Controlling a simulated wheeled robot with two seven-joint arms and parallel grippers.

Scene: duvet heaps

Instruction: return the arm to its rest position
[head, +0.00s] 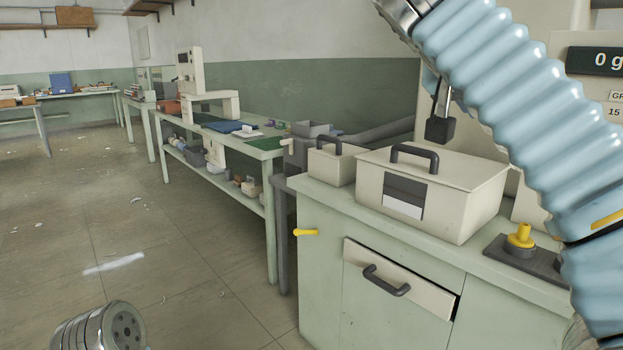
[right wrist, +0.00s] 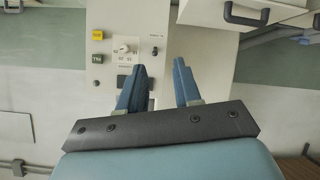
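My right arm (head: 520,130), with a pale blue ribbed sleeve, crosses the right side of the head view from the top to the lower right. In the right wrist view my right gripper (right wrist: 159,68) has two blue fingers standing apart with nothing held between them. The right gripper cannot be made out in the head view. My left gripper is not in view.
A pale green cabinet (head: 320,220) with a slightly open drawer (head: 400,285) stands close at right. A cream box (head: 455,195) with a dark handle and a yellow knob (head: 520,237) are on top. A long bench (head: 262,148) runs behind. The floor at left (head: 90,220) is mostly clear.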

